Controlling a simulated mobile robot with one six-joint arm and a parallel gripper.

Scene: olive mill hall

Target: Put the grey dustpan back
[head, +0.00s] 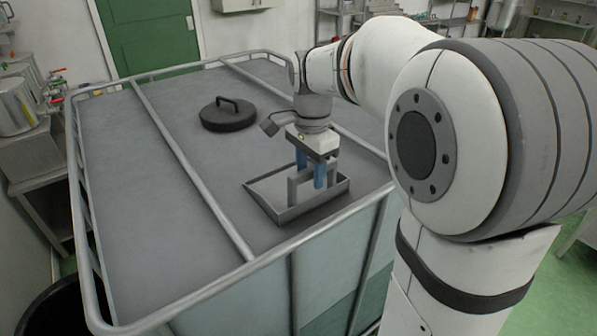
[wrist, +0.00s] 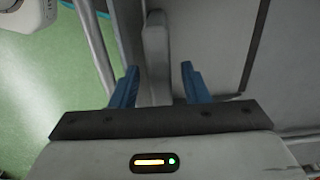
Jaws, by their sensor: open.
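The grey dustpan (head: 272,190) lies on the grey top of the big tank, near its front right corner. It has raised walls and a grey handle that shows in the wrist view (wrist: 156,45). My gripper (head: 311,176) points down over the dustpan with its blue fingers low at the handle. In the wrist view my gripper (wrist: 159,82) is open, with one finger on each side of the handle and a visible gap at both sides. The contact between fingertips and pan is hidden.
The tank top (head: 130,160) is framed by a raised metal rail (head: 190,176) with cross bars. A round black lid (head: 228,115) with a handle lies behind and left of the dustpan. The left part of the top is clear. Steel vessels (head: 18,108) stand at left.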

